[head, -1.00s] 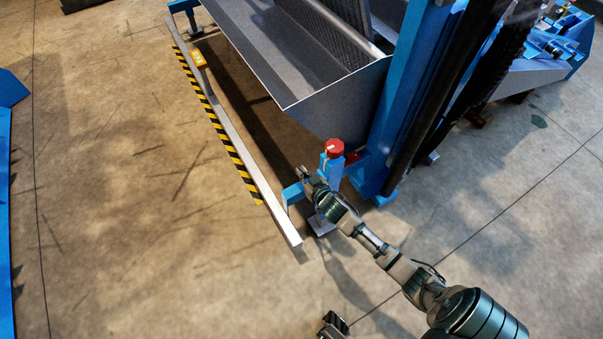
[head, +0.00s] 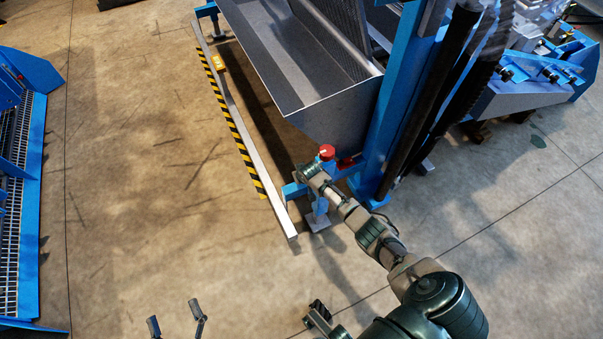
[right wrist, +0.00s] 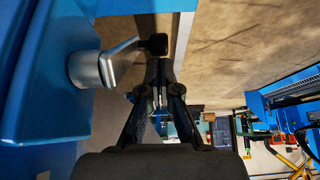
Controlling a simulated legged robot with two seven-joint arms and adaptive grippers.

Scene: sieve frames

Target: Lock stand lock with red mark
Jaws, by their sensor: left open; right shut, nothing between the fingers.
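A red round cap (head: 327,152) with a small pale mark tops the blue stand (head: 320,207) at the corner of the machine. My right arm reaches in from the lower right, and my right gripper (head: 304,172) is beside the stand just below the cap, small and unclear there. In the right wrist view my right gripper (right wrist: 160,92) is shut and empty. Its tips are just below the dark end of a silver lever (right wrist: 118,62) on a blue body; whether they touch is unclear. My left gripper (head: 175,316) is open and empty over the floor at the bottom.
A grey rail (head: 245,140) with yellow-black striping runs along the machine's front. A grey metal trough (head: 330,105) and blue post (head: 397,100) rise behind the stand. Another blue frame (head: 38,200) stands at far left. The floor between is clear.

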